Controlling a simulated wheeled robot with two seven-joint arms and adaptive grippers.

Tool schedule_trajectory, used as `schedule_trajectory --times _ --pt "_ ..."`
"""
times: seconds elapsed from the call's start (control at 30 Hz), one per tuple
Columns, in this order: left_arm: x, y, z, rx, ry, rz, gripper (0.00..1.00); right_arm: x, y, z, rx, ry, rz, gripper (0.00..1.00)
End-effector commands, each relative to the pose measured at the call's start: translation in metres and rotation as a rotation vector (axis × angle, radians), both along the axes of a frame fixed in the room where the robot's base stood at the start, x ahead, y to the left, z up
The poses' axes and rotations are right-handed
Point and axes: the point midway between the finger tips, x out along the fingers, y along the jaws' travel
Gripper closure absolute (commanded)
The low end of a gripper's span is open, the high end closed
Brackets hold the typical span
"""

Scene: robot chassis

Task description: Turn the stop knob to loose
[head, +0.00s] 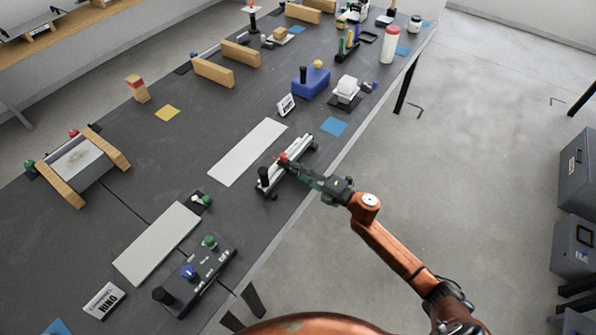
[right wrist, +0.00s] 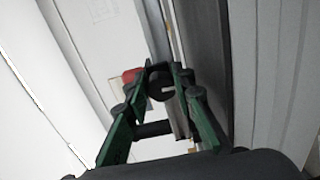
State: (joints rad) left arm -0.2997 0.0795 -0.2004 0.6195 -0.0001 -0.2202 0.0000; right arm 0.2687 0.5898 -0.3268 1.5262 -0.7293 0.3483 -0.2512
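A small rail device (head: 270,182) stands near the table's right edge, with a red knob (head: 283,158) and an upright black post on it. I cannot read which part is labelled as the stop knob. My right gripper (head: 292,166) reaches over the device from the right, close to the red knob. In the right wrist view its green fingers (right wrist: 166,72) are apart, with a dark round notched part (right wrist: 160,84) between the tips. Whether they grip it is unclear. The red piece (right wrist: 131,75) shows beside the left finger. My left gripper is out of view.
A white panel (head: 247,152) lies left of the device. A control box (head: 196,275) with knobs and another pale panel (head: 157,243) are nearer. A blue mat (head: 333,126) and blue box (head: 311,82) lie beyond.

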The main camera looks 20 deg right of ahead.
Motion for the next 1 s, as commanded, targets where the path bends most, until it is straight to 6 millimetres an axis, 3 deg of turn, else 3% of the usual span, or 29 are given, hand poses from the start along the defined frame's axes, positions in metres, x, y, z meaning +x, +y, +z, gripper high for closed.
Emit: schedule_trajectory --times 0.27,0.77,1.0 --pt "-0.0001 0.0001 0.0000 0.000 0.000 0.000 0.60 -0.0002 0.0002 -0.0005 0.000 0.001 0.000 0.59" --pt "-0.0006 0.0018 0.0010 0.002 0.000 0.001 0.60 -0.0004 -0.0001 -0.0019 0.017 0.017 0.000 0.59" --pt "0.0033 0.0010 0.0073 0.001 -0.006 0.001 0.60 -0.0009 0.0003 -0.0019 0.214 0.172 0.000 0.59"
